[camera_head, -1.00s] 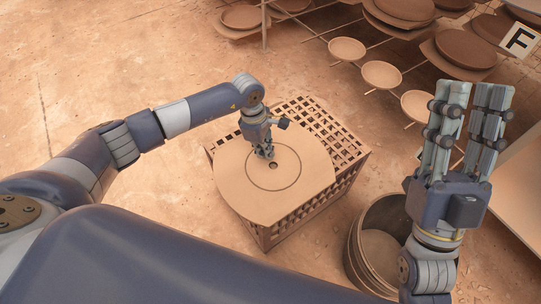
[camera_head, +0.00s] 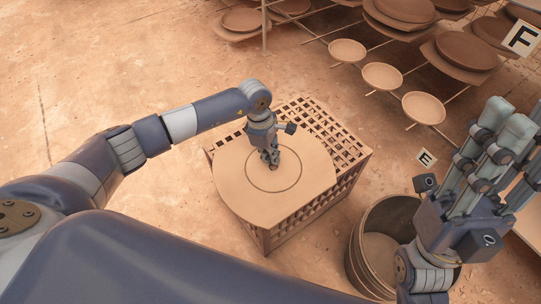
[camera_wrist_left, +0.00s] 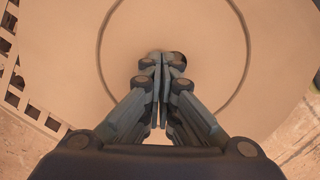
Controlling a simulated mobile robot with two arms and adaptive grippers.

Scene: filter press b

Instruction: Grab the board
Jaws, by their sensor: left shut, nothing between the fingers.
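The board (camera_head: 237,186) is a round, flat tan disc with two straight-cut sides, a ring line and a small centre hole. It lies on a crate. It also fills most of the left wrist view (camera_wrist_left: 65,62). My left gripper (camera_head: 272,163) points down at the board's centre, fingers shut with nothing between them. In the left wrist view its fingertips (camera_wrist_left: 163,60) are at the dark centre hole, which they partly hide. I cannot tell if they are inside it or just above. My right gripper (camera_head: 511,120) is raised at the right, fingers apart and empty, away from the board.
The lattice crate (camera_head: 345,155) under the board stands on the dusty floor. A round open barrel (camera_head: 362,246) stands right of it, below my right gripper. Racks with shallow bowls (camera_head: 382,76) and brown discs (camera_head: 468,49) are at upper right. The floor at left is clear.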

